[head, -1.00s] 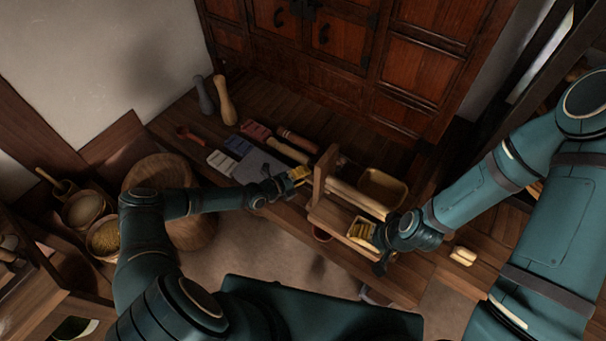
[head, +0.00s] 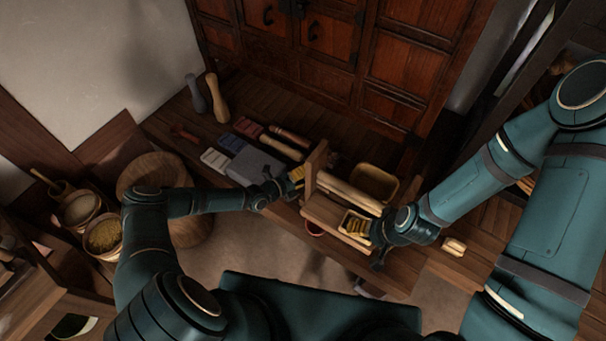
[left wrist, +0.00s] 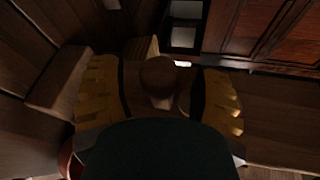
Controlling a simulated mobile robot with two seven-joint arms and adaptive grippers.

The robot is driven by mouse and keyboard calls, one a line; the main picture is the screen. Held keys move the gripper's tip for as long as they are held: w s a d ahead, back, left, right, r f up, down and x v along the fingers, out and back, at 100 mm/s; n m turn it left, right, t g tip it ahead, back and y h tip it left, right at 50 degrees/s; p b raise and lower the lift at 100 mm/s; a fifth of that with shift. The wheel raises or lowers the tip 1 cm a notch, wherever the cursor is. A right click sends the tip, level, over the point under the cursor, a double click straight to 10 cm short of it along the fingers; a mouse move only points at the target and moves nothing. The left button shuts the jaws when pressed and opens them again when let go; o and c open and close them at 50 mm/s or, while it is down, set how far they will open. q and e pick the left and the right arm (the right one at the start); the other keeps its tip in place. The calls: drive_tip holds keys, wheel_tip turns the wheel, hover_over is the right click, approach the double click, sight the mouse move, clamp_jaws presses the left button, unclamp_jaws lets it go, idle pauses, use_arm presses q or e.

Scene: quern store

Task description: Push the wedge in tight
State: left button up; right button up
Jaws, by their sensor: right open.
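A wooden frame with an upright board (head: 314,165) stands on the low wooden table, with a long pale round bar (head: 350,194) beside it. My left gripper (head: 297,175) is close to the left face of the upright board. In the left wrist view its yellow ridged fingers (left wrist: 160,98) are apart, with a brown, round-ended wooden piece (left wrist: 158,78) between them; dark gaps show on both sides. I cannot tell whether this piece is the wedge. My right gripper (head: 355,224), open, is over the front right of the frame. Its hand hides what is under it.
A yellow tray (head: 377,182) lies behind the frame. A grey slab (head: 255,167), coloured blocks (head: 215,160) and a rolling pin (head: 290,136) lie to the left. Two tall pestles (head: 217,98) stand at the back. Baskets (head: 103,237) stand at far left. A cabinet (head: 335,45) closes the rear.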

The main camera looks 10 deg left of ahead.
use_arm(q)
drive_tip(key=shift+a, duration=0.1)
drive_tip(key=shift+s+a+r, duration=0.1)
drive_tip(key=shift+s+a, duration=0.1)
drive_tip(key=shift+a, duration=0.05)
drive_tip(key=v, duration=1.1)
drive_tip(key=shift+s, duration=0.2)
